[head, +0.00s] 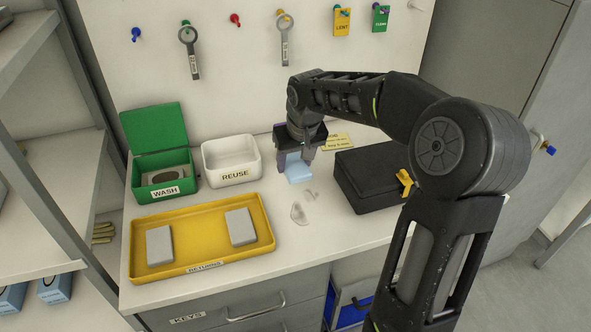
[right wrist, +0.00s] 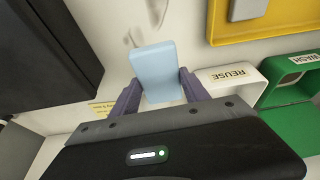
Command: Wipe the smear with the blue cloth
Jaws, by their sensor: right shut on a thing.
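The blue cloth (head: 298,172) is a light blue block-like pad. My right gripper (head: 295,160) is shut on it, at the white counter behind the smear; I cannot tell whether the cloth touches the counter. In the right wrist view the cloth (right wrist: 156,72) sits between the two purple-grey fingers. The smear (head: 298,212) is a faint greyish patch on the counter, just in front of the cloth, with a smaller mark (head: 311,195) near it. It shows partly in the right wrist view (right wrist: 156,12), beyond the cloth. My left gripper is not in view.
A white REUSE bin (head: 232,175) and a green WASH box (head: 163,190) stand left of the cloth. The yellow RETURNS tray (head: 195,219) with two grey blocks lies front left. A black case (head: 362,178) stands right. A yellow note (head: 338,142) lies behind.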

